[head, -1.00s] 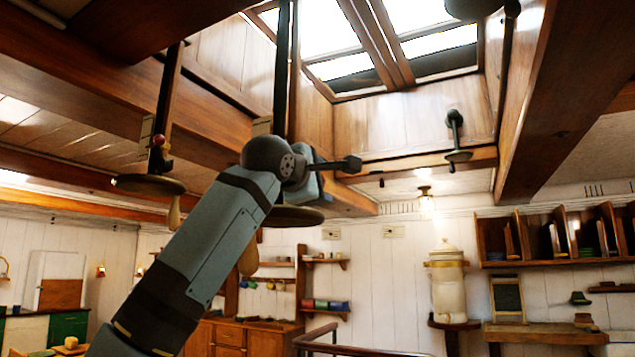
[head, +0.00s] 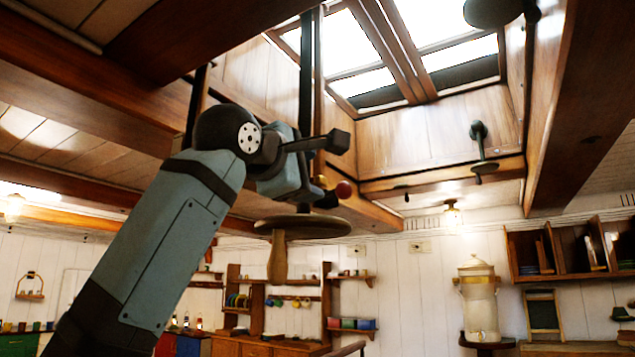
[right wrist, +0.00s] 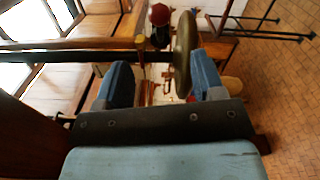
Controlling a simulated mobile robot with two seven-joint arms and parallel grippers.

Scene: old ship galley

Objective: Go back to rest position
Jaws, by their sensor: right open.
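My right arm rises from the lower left of the head view. Its gripper (head: 290,170) is high under the ceiling, below the skylight. In the right wrist view the two blue fingers (right wrist: 160,75) stand wide apart, with nothing held between them. The disc (right wrist: 184,55) and red item (right wrist: 160,14) also show beyond the fingers in the wrist view; I cannot tell the exact gap. My left gripper is not in view.
A dark hanging pole (head: 306,70) and ceiling beams (head: 560,120) are close to the arm. A skylight (head: 400,50) opens above. A cream urn (head: 480,300) and wall shelves (head: 570,250) stand at the far right. Tiled floor (right wrist: 275,100) shows in the wrist view.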

